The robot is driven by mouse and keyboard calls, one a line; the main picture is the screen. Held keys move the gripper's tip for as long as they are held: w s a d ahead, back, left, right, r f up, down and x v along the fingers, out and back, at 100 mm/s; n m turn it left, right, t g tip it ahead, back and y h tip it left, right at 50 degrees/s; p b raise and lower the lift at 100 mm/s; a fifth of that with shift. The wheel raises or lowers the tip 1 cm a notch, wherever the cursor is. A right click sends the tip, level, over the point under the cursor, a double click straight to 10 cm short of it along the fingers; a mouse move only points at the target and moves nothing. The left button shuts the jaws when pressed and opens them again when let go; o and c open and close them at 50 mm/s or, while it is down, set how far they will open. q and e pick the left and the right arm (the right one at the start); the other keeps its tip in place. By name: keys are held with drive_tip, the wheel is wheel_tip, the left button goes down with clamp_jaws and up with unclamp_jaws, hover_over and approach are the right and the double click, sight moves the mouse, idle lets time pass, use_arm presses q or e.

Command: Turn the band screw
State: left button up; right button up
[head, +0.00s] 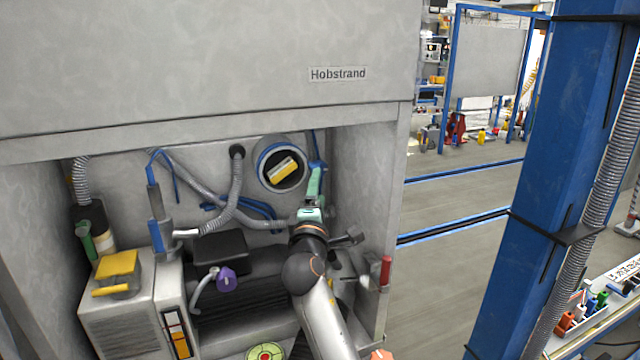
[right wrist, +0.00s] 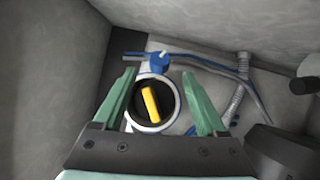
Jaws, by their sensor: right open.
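A round port with a blue and white band (head: 262,158) sits on the back wall of the bay. A yellow bar (head: 284,168) lies across its dark opening. In the right wrist view, the band (right wrist: 131,121) and yellow bar (right wrist: 151,104) lie between my fingers. A blue block with a small pale screw-like tip (right wrist: 160,62), probably the band screw, stands at the band's top edge. My right gripper (head: 315,180) has green fingers and is open and empty, just right of the port. It also shows in the right wrist view (right wrist: 159,76). My left gripper is out of view.
Grey hoses (head: 236,190) and blue lines cross the back wall left of the port. The bay's right side wall (head: 365,190) is close to my right arm. A purple knob (head: 226,278) and a yellow-topped box (head: 118,264) are lower left. A red handle (head: 386,270) is lower right.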

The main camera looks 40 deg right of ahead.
drive_tip(key=w+d+r+n, duration=0.1)
drive_tip(key=w+d+r, duration=0.1)
drive_tip(key=w+d, duration=0.5)
drive_tip(key=shift+w+d+r+t, duration=0.2)
drive_tip(key=shift+w+d+t, duration=0.2)
drive_tip(key=shift+w, duration=0.45)
clamp_jaws()
idle(0.3)
